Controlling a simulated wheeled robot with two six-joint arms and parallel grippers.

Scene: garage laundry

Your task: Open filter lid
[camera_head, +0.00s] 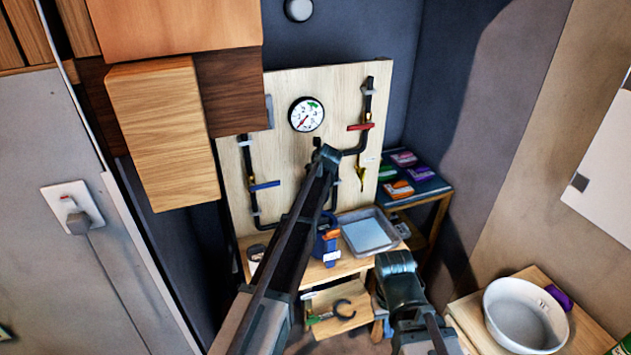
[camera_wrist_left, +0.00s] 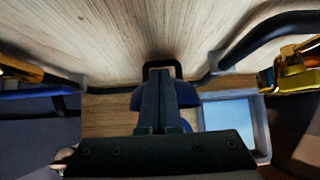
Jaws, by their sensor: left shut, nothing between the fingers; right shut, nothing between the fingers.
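A blue body with a pale label, which looks like the filter (camera_head: 325,246), stands below the pipes on the board, left of a tray. My left arm's dark link partly covers it, so I cannot make out its lid. In the left wrist view a blue rounded part (camera_wrist_left: 185,124) shows behind my left gripper (camera_wrist_left: 158,74), below a black loop on the board. The left gripper's fingers are together and empty, in front of this blue part; contact cannot be told. My right arm is bent at the lower middle of the head view; its gripper is shut, with its fingers hard to make out.
The wooden board (camera_head: 345,88) carries a gauge (camera_head: 306,114), black pipes, a red handle (camera_head: 360,127) and a blue handle (camera_head: 265,186). A grey tray (camera_head: 385,244) sits on the wooden bench. A white basin (camera_head: 524,316) stands at right. Wooden cabinets (camera_head: 164,132) hang upper left.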

